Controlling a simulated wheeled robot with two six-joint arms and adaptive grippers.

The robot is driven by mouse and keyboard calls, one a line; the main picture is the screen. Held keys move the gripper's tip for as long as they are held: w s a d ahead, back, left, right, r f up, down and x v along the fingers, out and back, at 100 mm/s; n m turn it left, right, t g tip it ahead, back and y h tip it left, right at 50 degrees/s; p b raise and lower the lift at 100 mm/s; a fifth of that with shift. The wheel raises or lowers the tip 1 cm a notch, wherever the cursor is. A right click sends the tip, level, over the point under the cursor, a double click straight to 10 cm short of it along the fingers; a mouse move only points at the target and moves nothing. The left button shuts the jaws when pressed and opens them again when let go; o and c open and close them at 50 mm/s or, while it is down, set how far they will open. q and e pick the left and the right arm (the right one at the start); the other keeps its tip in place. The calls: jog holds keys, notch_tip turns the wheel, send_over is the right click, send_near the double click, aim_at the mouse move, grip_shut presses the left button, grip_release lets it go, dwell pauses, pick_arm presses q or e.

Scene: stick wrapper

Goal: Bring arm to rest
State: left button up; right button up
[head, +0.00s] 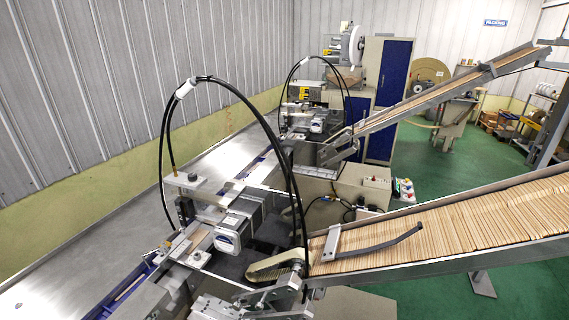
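Neither of my arms nor either of my grippers shows in the head view. A stick wrapper machine (228,236) stands in the near middle, with black hoses (248,103) arching over it. A sloped conveyor (440,226) full of wooden sticks (470,217) runs from the right edge down to the machine. A dark bent bar (385,246) lies over the sticks near the conveyor's lower end.
A second wrapper machine (312,112) with its own sloped conveyor (430,103) stands farther back. Blue-doored cabinets (393,75) stand behind it. A metal table surface (105,230) runs along the left wall. Green floor (440,170) is open between the two conveyors.

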pick_arm(q)
jog(key=s+d+f+n+g+h, duration=0.2)
jog(key=s+d+f+n+g, duration=0.1)
jog(key=s+d+n+g, duration=0.5)
jog(key=s+a+f+b, duration=0.1)
jog(key=s+f, duration=0.1)
jog(key=f, duration=0.9)
jog(key=s+a+f+n+b, duration=0.1)
jog(key=s+a+f, duration=0.15)
jog(key=f, duration=0.75)
jog(key=s+a+f+b, duration=0.1)
jog(key=s+f, duration=0.2)
jog(key=f, duration=0.8)
jog(key=s+f+g+b, duration=0.1)
jog(key=s+f, duration=1.4)
jog(key=s, duration=0.1)
jog(key=shift+s+a+n+g+h+b, duration=0.2)
jog(key=shift+n+g+h+b, duration=0.1)
jog(key=shift+g+b, duration=0.1)
